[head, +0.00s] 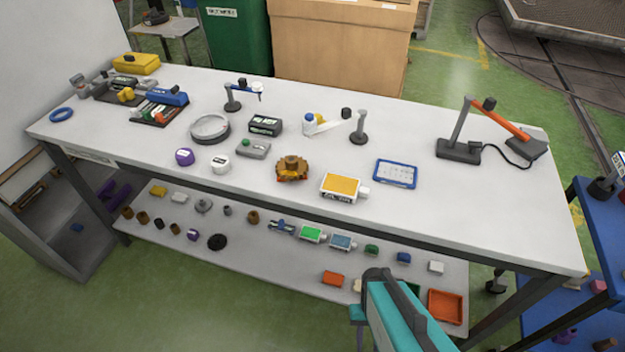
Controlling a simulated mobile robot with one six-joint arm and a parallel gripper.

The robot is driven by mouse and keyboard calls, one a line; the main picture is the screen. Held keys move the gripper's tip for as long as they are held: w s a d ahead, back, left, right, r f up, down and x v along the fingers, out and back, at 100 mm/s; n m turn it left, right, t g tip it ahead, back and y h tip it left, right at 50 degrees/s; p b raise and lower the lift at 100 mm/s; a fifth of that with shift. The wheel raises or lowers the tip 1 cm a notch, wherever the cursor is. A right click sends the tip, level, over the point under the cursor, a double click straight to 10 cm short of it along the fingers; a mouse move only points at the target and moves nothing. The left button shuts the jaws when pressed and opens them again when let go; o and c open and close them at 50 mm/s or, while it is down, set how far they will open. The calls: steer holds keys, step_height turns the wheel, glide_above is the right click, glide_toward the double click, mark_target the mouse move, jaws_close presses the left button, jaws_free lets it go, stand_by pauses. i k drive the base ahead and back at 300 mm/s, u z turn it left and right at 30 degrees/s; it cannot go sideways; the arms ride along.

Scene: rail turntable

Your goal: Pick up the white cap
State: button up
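A small white cap (220,163) with a dark marking sits on the white table top, near its front edge and left of the middle. A similar purple cap (185,157) stands just to its left, apart from it. My teal and dark grey arm enters at the bottom of the head view, in front of the table and well to the right of the white cap. My gripper (372,285) seems to be at the arm's upper end, far from the cap; its fingers cannot be made out.
A grey round dish (210,129) and a grey block with a green button (253,149) stand behind the cap. An orange-brown knobbed part (292,168) is to its right. The lower shelf (270,252) holds several small parts. The table front (240,195) near the cap is clear.

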mark_target(220, 164)
steer(key=z, duration=0.05)
steer(key=k, duration=0.75)
steer(key=u, duration=0.6)
steer(key=i, duration=1.05)
steer(key=k, duration=0.3)
steer(key=u, duration=0.25)
